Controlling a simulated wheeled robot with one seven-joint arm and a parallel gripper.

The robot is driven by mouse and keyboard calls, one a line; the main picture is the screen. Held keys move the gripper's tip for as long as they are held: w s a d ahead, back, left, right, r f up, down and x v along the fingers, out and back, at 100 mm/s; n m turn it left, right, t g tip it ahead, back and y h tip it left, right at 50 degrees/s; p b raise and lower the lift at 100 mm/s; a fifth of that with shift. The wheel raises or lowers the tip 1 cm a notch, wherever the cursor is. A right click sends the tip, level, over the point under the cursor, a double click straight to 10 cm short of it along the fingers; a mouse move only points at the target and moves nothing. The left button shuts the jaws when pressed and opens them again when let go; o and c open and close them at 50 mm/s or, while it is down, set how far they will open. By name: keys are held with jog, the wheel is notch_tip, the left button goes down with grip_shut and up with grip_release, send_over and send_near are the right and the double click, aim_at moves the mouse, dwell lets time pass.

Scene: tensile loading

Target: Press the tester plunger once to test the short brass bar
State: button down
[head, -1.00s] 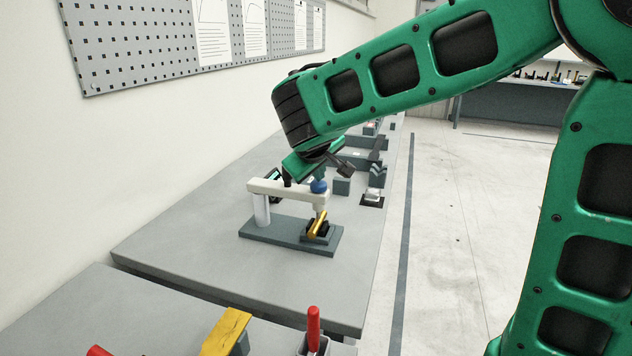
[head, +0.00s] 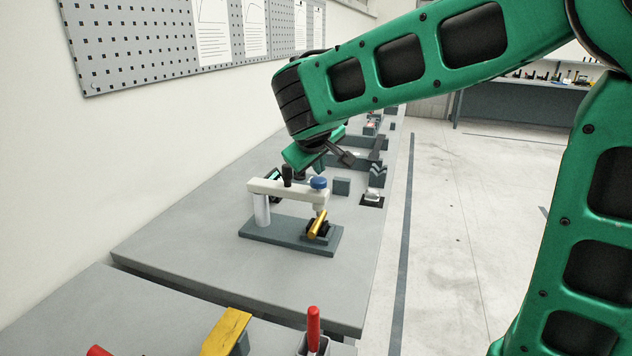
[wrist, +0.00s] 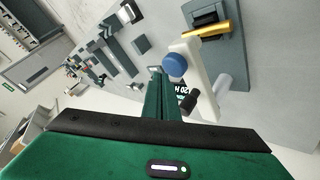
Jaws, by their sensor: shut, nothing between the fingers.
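The tester has a dark base (head: 285,236), a white post (head: 261,209) and a white top arm (head: 280,188). Its blue plunger knob (head: 319,183) sits on the right end of that arm, and it also shows in the wrist view (wrist: 174,65). The short brass bar (head: 317,223) lies tilted in a dark holder on the base, below the plunger; the wrist view shows it too (wrist: 207,30). My gripper (wrist: 157,74) is shut and empty. In the wrist view its fingertips appear just beside the blue knob; whether they touch it I cannot tell.
A black knob (head: 287,173) stands by the top arm. Grey blocks and fixtures (head: 341,186) stand farther along the bench. A yellow piece (head: 226,331) and a red handle (head: 313,328) are on the nearer bench. The bench top (head: 190,235) left of the tester is clear.

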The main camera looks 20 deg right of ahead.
jog(key=shift+r, duration=0.25)
jog(key=shift+r, duration=2.35)
jog(key=s+d+f+m+g, duration=0.3)
jog(key=s+d+f, duration=0.2)
jog(key=s+d, duration=0.4)
jog(key=s+d+f+m+g, duration=0.2)
jog(key=s+d+f+m, duration=0.15)
jog(key=s+d, duration=0.55)
jog(key=s+f+m+g+y, duration=0.1)
jog(key=s+f, duration=0.3)
jog(key=s, duration=0.6)
jog(key=s+f+m+g+y, duration=0.2)
jog(key=s+f, duration=0.3)
jog(key=s, duration=0.5)
jog(key=shift+a+m+y, duration=0.2)
jog(key=shift+m+y, duration=0.3)
jog(key=shift+m, duration=0.05)
